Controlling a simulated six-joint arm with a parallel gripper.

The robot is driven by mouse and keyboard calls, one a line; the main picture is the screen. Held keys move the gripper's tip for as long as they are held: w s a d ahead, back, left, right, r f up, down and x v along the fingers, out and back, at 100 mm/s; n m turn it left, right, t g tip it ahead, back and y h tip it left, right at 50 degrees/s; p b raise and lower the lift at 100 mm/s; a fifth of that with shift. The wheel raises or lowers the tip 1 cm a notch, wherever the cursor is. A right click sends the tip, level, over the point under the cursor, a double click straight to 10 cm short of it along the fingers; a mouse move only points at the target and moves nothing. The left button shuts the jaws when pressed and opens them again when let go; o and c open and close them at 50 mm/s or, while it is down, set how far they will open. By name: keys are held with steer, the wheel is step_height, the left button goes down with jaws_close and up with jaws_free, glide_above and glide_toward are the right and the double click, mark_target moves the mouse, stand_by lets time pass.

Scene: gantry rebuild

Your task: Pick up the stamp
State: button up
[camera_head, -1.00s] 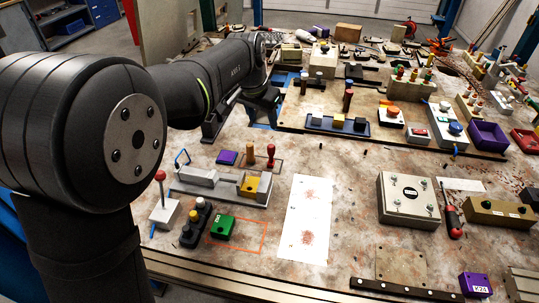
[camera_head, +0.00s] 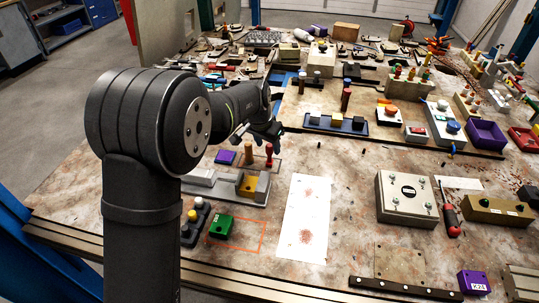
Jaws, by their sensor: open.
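An upright red-handled piece (camera_head: 269,156), which looks like the stamp, stands left of a white paper sheet with reddish marks (camera_head: 306,218). An orange-brown handled piece (camera_head: 248,153) stands just to its left. Both are behind a grey fixture with a yellow block (camera_head: 247,184). My gripper (camera_head: 270,137) is open, just behind and above the red handle in the picture. It is small and dark here, so its fingers and any gap to the handle are hard to make out. Nothing is seen held in it.
A purple block (camera_head: 225,157) lies left of the handles. A blue tray of blocks (camera_head: 336,124) is behind right. The table around the paper is mostly clear.

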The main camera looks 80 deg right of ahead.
mark_target(270, 151)
steer(key=x, duration=0.5)
steer(key=shift+d+r, duration=0.1)
steer(key=shift+d, duration=0.15)
jaws_close()
steer(key=shift+r, duration=0.15)
